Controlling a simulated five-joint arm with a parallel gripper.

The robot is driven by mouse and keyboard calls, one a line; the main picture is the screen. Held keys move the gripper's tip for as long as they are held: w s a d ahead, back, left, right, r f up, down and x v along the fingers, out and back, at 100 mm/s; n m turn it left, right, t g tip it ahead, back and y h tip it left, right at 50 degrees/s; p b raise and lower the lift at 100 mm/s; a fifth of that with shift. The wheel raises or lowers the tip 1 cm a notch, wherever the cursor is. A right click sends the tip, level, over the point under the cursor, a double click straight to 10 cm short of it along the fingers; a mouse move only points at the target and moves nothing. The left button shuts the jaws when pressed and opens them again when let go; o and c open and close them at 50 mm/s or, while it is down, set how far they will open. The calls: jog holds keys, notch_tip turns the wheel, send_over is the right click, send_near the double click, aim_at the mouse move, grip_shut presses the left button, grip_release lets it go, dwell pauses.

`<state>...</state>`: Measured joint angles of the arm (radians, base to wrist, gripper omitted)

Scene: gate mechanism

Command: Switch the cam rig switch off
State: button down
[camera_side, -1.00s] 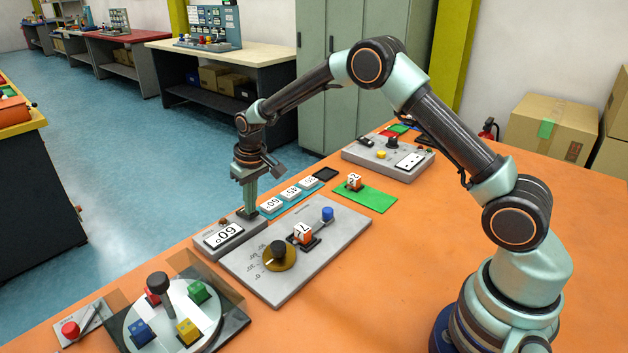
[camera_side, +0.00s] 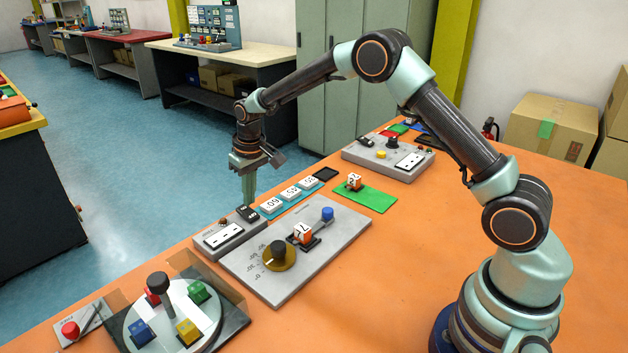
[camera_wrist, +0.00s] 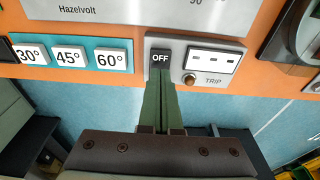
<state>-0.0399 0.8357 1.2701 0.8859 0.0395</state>
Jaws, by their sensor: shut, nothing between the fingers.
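The black rocker switch (camera_side: 247,213) sits at the far end of a grey box (camera_side: 212,251) on the orange table. In the wrist view its OFF half (camera_wrist: 160,58) faces the camera. The box's white display (camera_side: 222,236) shows dashes, and the wrist view shows the same dashes (camera_wrist: 212,61). My gripper (camera_side: 249,202) points down over the switch with its green fingers shut and empty. In the wrist view the fingertips (camera_wrist: 162,80) are just below the OFF label. I cannot tell whether they touch the switch.
Beside the box is a grey plate (camera_side: 345,225) with a gold cam dial (camera_side: 279,257), a numbered cube (camera_side: 303,234) and a blue knob (camera_side: 327,214). White angle tiles (camera_side: 290,193) lie just beyond the switch. A turntable (camera_side: 205,312) stands at the front.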

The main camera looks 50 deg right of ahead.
aim_at(252, 215)
jog(key=shift+r, duration=2.05)
jog(key=s+d+r+t, duration=0.1)
jog(key=s+r+t, duration=0.1)
jog(key=s+r, duration=1)
jog(key=s+d+r+t, duration=0.1)
jog(key=s, duration=1.3)
jog(key=shift+s+r+t, duration=0.25)
jog(key=shift+s+t, duration=0.05)
jog(key=shift+t, duration=0.1)
jog(key=shift+d, duration=0.1)
